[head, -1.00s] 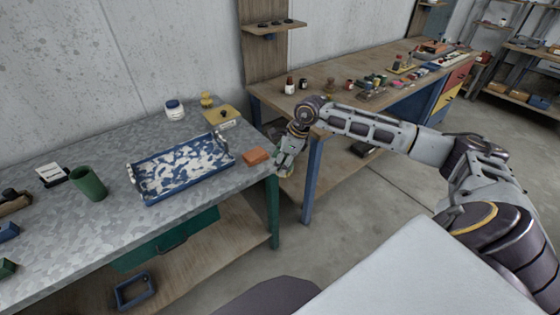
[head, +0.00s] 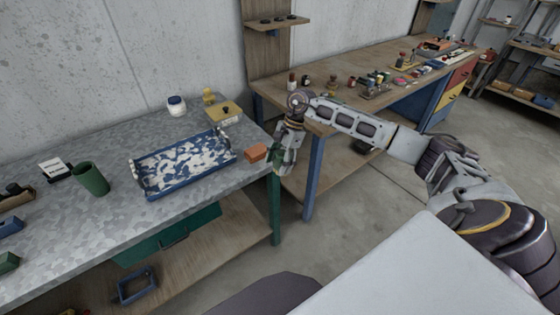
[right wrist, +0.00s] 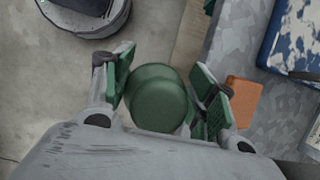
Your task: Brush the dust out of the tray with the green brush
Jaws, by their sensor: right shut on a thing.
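The blue tray (head: 190,181) lies on the grey metal-topped table, its floor covered with whitish patches of dust. My right gripper (head: 281,166) hangs just past the table's right end, to the right of the tray and apart from it. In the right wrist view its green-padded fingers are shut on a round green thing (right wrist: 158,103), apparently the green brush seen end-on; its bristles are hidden. The tray's corner (right wrist: 268,45) shows at the upper right there. My left gripper is not in view.
An orange block (head: 256,152) sits on the table between tray and gripper. A green cup (head: 92,179) stands left of the tray. A wooden bench (head: 340,85) is to the right.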

